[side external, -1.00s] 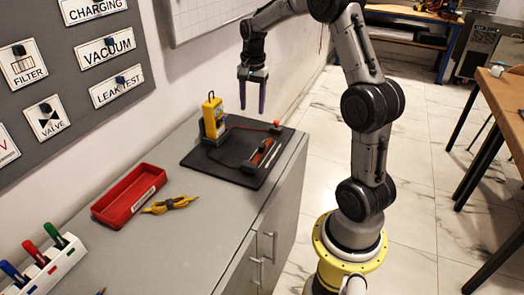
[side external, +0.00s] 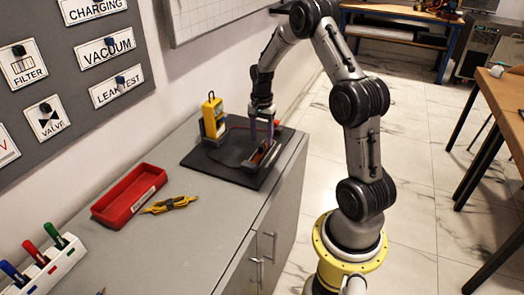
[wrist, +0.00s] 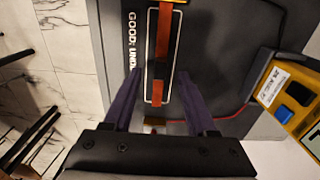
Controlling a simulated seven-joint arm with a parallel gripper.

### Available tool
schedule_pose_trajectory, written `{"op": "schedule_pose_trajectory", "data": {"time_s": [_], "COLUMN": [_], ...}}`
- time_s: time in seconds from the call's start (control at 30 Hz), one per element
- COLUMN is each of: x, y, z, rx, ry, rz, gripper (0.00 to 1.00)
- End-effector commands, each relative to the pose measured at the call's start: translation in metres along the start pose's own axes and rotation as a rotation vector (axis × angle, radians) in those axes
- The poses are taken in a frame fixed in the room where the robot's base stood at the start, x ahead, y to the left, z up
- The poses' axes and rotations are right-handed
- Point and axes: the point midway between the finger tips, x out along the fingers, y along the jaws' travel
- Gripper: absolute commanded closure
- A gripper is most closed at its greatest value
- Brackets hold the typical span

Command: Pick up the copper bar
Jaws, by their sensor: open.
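The copper bar (wrist: 163,35) lies lengthwise inside a white outlined rectangle on the dark mat (wrist: 225,60) in the wrist view. Its middle stretch looks dark; I cannot tell whether that is shadow or something across it. My gripper (wrist: 160,95) is open, with one purple finger on each side of the bar's near end in that view. In the side view my gripper (side external: 263,138) points down over the right part of the mat. There the bar is mostly hidden behind the fingers. I see no contact between fingers and bar.
A yellow meter (side external: 212,117) stands at the mat's back left, with a red lead running across the mat. A pen holder (side external: 45,265) is at the front.

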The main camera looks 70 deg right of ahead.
Motion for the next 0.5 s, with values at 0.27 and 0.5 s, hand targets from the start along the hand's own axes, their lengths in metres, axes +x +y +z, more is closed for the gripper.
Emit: {"op": "schedule_pose_trajectory", "data": {"time_s": [0.27, 0.5], "x": [0.034, 0.037], "y": [0.0, -0.001], "z": [-0.003, -0.003], "rx": [0.0, 0.001], "ry": [0.0, 0.002], "rz": [0.001, 0.0], "gripper": [0.43, 0.43]}}
